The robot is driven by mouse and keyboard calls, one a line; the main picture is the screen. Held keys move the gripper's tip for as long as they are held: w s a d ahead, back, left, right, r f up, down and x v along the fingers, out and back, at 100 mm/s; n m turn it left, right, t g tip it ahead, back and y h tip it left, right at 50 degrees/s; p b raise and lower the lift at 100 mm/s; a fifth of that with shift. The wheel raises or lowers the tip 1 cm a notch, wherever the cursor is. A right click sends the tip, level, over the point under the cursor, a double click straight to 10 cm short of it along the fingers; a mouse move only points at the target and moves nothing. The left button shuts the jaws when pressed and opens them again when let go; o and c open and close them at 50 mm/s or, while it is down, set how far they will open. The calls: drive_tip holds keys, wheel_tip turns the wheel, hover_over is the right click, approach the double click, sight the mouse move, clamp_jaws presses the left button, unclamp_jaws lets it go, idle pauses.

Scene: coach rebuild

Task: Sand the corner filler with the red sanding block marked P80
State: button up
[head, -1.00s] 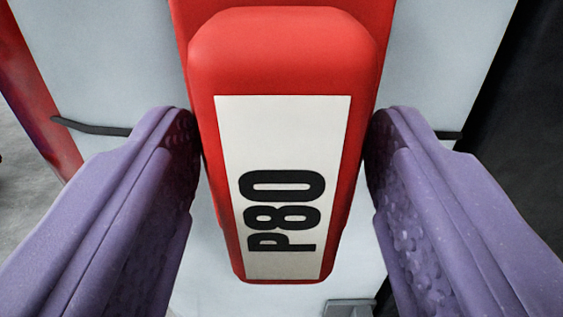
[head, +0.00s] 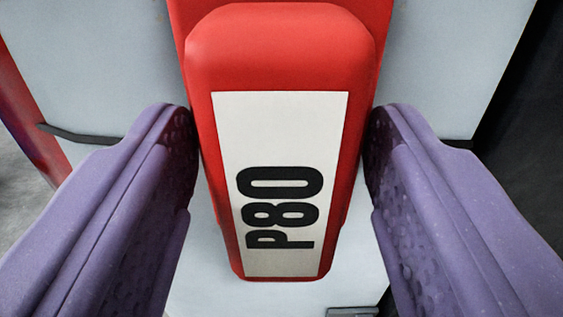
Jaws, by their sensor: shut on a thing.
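The red sanding block (head: 283,62) fills the middle of the head view. Its white label reads P80 in black, turned sideways. My gripper (head: 283,135) has a purple finger on each side of the block and is shut on it. The block is nearly upright in the picture. More red surface shows behind its top end; I cannot tell whether it is part of the block or something else. I cannot make out the corner filler.
A pale grey panel (head: 440,50) lies behind the block, with a dark strip (head: 78,135) at the left. A red edge (head: 25,120) runs down the far left, with grey floor beyond. A dark area (head: 530,130) is at the right. A small grey piece (head: 352,312) shows at the bottom.

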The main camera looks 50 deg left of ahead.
sight(284, 26)
drive_tip(key=shift+w+a, duration=0.3)
drive_tip(key=shift+a, duration=0.05)
drive_tip(key=shift+r, duration=0.1)
drive_tip(key=shift+d+r+p, duration=0.1)
drive_tip(key=shift+r+p, duration=0.45)
drive_tip(key=shift+r, duration=1.3)
drive_tip(key=shift+r+p, duration=1.15)
drive_tip(key=shift+r, duration=2.55)
drive_tip(key=shift+f, duration=0.1)
drive_tip(key=shift+f+b, duration=0.15)
drive_tip(key=shift+b, duration=0.4)
wheel_tip(284, 26, down, 4)
drive_tip(key=b, duration=0.4)
wheel_tip(284, 26, down, 7)
drive_tip(key=b, duration=0.8)
